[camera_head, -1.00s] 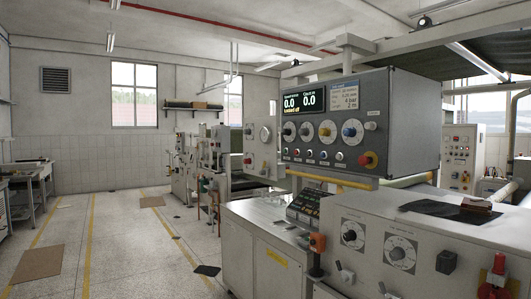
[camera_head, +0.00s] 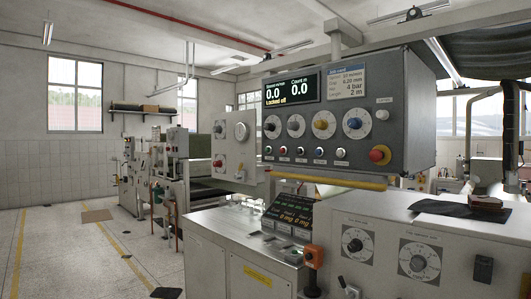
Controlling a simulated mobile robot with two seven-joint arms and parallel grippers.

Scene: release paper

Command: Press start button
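The control panel (camera_head: 330,127) is a grey box at the centre right, facing left of me. Neither of my grippers is in view.
A white machine housing (camera_head: 400,240) with two dials stands in front at the right. A metal cabinet (camera_head: 235,250) with a lower sloped display (camera_head: 288,216) stands below the panel. Open floor (camera_head: 60,250) with yellow lines lies at the left.

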